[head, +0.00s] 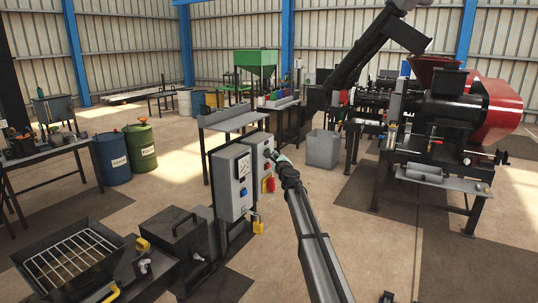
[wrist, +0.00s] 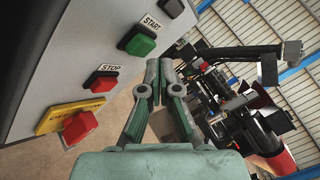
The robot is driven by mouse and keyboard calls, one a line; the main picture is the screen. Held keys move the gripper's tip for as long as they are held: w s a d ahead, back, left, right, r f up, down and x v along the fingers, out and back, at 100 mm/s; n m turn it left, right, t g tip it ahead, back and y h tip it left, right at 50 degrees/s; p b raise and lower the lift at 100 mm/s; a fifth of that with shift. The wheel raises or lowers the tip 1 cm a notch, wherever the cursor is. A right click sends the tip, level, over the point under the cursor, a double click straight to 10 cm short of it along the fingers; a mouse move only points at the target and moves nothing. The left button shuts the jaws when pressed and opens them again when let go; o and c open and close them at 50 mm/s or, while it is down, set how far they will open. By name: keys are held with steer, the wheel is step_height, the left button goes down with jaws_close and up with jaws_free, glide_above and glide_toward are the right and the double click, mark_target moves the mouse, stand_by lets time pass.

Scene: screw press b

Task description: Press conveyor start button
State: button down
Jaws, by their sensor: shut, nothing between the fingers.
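In the wrist view, a grey control panel (wrist: 85,45) fills the left side. It carries a green button (wrist: 139,42) labelled START, a red button (wrist: 104,81) labelled STOP, and a red switch on a yellow plate (wrist: 78,122). My gripper (wrist: 160,66) is shut and empty. In that view its fingertips appear just right of and below the START button, with a visible gap. In the head view my gripper (head: 273,154) is beside the right grey box (head: 259,150), near its upper front. The START button is not clear there.
A second grey box (head: 229,187) with a blue button and a yellow padlock (head: 258,227) stands left of my arm. An inclined dark conveyor (head: 366,58) rises behind, by a red and black press (head: 440,110). A grey bin (head: 323,149) stands on the floor beyond the boxes.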

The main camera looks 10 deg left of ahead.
steer(key=shift+w+a, duration=0.15)
steer(key=shift+a, duration=0.2)
steer(key=shift+w+a, duration=0.15)
steer(key=shift+a, duration=0.25)
stand_by(0.8)
steer(key=shift+d, duration=0.1)
steer(key=shift+s+d+b, duration=0.3)
steer(key=shift+s+d, duration=0.05)
steer(key=shift+d, duration=0.3)
steer(key=shift+d, duration=0.1)
steer(key=d, duration=0.1)
steer(key=s+d, duration=0.1)
steer(key=d, duration=0.2)
steer(key=shift+s+d, duration=0.3)
steer(key=shift+s, duration=0.05)
stand_by(0.4)
stand_by(0.4)
